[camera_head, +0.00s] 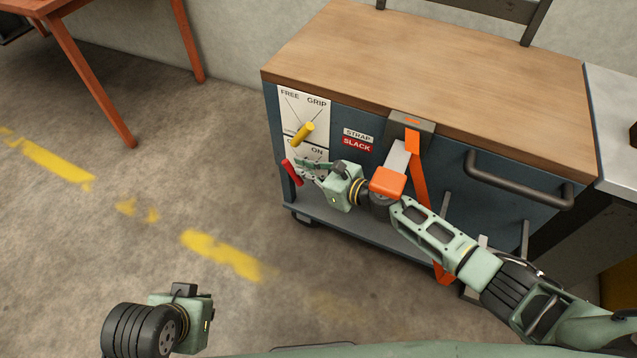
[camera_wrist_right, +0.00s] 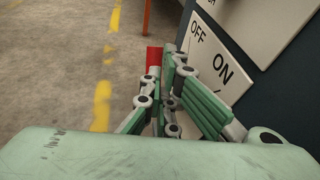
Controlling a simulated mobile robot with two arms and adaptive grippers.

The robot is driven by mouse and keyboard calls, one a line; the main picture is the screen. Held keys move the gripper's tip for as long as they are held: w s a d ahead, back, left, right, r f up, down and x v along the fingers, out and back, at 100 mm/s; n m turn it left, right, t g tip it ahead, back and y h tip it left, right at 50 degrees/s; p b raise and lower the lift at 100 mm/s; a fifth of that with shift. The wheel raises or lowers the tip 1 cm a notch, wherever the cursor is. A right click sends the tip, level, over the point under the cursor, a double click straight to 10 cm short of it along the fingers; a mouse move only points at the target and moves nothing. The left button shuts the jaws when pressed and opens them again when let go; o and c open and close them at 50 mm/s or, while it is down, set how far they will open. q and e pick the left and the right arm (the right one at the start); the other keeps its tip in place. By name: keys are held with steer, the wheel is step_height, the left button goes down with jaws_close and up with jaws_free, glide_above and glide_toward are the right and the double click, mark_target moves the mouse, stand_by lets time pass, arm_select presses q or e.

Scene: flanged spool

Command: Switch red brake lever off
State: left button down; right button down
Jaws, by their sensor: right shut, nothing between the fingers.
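The red brake lever (camera_head: 291,173) sticks out at the left end of the cart front, by the lower white plate (camera_head: 308,152) with the word ON. Its red end also shows in the right wrist view (camera_wrist_right: 154,56), just left of the fingers. The plate there (camera_wrist_right: 232,88) reads OFF and ON; which word the lever points to I cannot tell. My right gripper (camera_head: 300,170) is shut and empty, its fingertips right beside the red handle; contact is unclear. My left gripper's body (camera_head: 187,322) is low at the left, its fingers hidden.
A yellow lever (camera_head: 303,133) stands just above, by the FREE/GRIP plate (camera_head: 304,108). An orange strap (camera_head: 418,175) hangs down the cart (camera_head: 430,60) near my right arm. A cart handle (camera_head: 520,185) juts out at right.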

steer(key=shift+w+a+r, duration=0.2)
steer(key=shift+w+a, duration=0.05)
steer(key=shift+a, duration=0.4)
stand_by(0.9)
steer(key=shift+d, duration=0.1)
steer(key=v, duration=1.2)
steer(key=shift+w+d+f, duration=0.1)
